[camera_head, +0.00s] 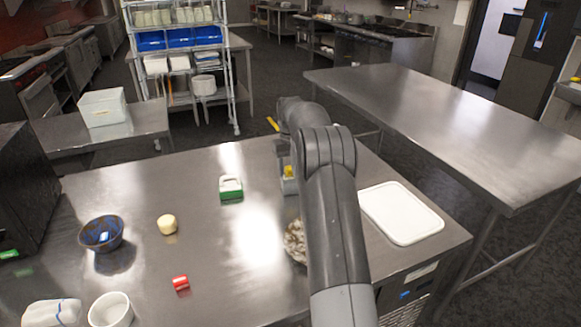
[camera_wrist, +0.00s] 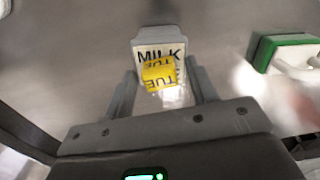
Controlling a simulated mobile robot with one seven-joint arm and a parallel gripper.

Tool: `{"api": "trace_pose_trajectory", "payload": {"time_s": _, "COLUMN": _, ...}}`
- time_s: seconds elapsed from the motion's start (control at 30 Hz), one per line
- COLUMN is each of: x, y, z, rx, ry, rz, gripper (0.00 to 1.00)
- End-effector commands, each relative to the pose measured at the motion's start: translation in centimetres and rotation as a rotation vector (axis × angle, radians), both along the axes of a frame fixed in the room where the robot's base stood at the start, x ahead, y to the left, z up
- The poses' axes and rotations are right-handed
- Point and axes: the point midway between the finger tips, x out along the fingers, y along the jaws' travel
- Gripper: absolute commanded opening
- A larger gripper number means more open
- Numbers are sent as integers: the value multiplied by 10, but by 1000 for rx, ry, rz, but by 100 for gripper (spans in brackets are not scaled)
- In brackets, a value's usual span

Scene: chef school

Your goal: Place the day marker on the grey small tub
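The day marker (camera_wrist: 158,75) is a small yellow block with "TUE" on it. In the wrist view it lies over the upper part of a small pale grey tub (camera_wrist: 142,46) labelled "MILK", seemingly resting on it. My gripper (camera_wrist: 162,82) is open, with a finger on each side of the marker and narrow gaps between. In the head view the yellow marker (camera_head: 288,171) shows at the top of the small tub (camera_head: 289,187), just left of my arm. My arm partly hides them, and contact under the marker is hard to see.
A green-and-white item (camera_head: 231,188) stands left of the tub. A white board (camera_head: 401,213) lies to the right. A blue bowl (camera_head: 102,234), a yellowish round item (camera_head: 167,224), a red item (camera_head: 181,283) and a white cup (camera_head: 111,310) are farther left, with bare steel between.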

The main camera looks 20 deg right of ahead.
Motion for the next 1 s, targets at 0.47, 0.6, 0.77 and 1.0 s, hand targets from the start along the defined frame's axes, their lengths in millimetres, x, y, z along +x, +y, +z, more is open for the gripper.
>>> {"api": "trace_pose_trajectory", "payload": {"time_s": 0.47, "x": 1, "y": 0, "z": 25, "rx": -1, "ry": -3, "rz": 0, "gripper": 54}}
{"api": "trace_pose_trajectory", "payload": {"time_s": 0.6, "x": 1, "y": 0, "z": 57, "rx": -1, "ry": -4, "rz": 0, "gripper": 54}}
{"api": "trace_pose_trajectory", "payload": {"time_s": 0.77, "x": 1, "y": 0, "z": 90, "rx": -1, "ry": -4, "rz": 0, "gripper": 54}}
{"api": "trace_pose_trajectory", "payload": {"time_s": 1.0, "x": 0, "y": 0, "z": 118, "rx": 0, "ry": -1, "rz": 0, "gripper": 54}}
